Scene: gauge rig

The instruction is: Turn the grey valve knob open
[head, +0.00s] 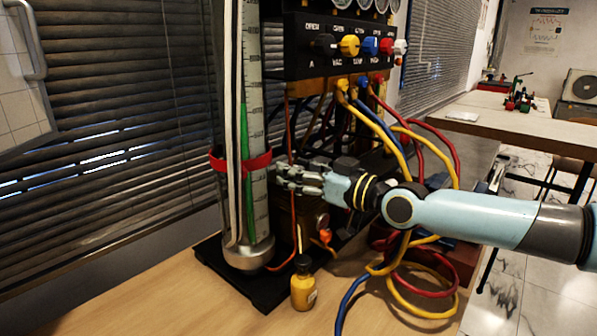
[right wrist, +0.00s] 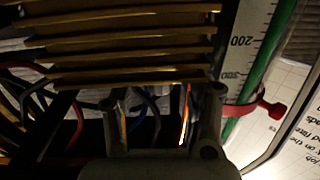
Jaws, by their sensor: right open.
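The manifold panel (head: 300,62) carries a row of valve knobs. The dark grey knob (head: 322,46) is at the left end, under an "OPEN" label. My right gripper (head: 284,177) is open and empty, well below the panel and close to the red clamp (head: 240,163) on the glass column. In the right wrist view its two fingers (right wrist: 165,105) stand apart with wires and brass fins beyond them. The knob is not recognisable in the right wrist view. My left gripper is not in view.
The tall graduated column (head: 255,110) stands left of the gripper on a black base (head: 215,262). A yellow bottle (head: 303,288) stands in front. Yellow, red and blue hoses (head: 415,295) loop below my right forearm. The table's front left is clear.

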